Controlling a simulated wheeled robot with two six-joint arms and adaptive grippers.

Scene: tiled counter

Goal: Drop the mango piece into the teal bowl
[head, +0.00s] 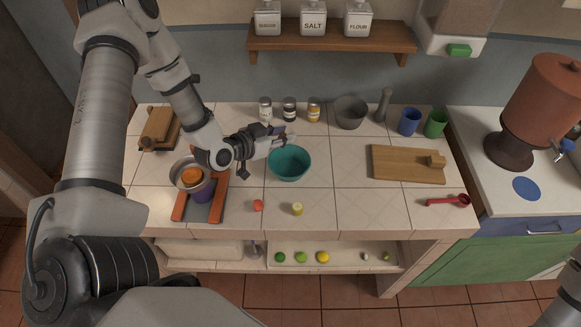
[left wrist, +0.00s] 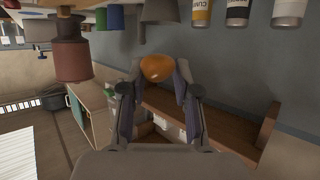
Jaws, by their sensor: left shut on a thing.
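The teal bowl (head: 290,165) stands upright near the middle of the counter, and its visible inside looks empty. My left gripper (head: 283,136) is at the bowl's back left rim in the head view; its exact height above the rim is hard to tell. In the left wrist view, my left gripper (left wrist: 160,72) is shut on the orange mango piece (left wrist: 156,68), held between the fingertips. The mango piece is not clearly visible in the head view. My right gripper is out of view.
A metal pot (head: 183,166) with an orange thing in it stands left, by an orange-edged dark board (head: 206,207). A red piece (head: 258,205) and a yellow piece (head: 297,209) lie in front. Spice jars (head: 289,110) and a grey mortar (head: 350,112) stand behind; a cutting board (head: 400,165) lies right.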

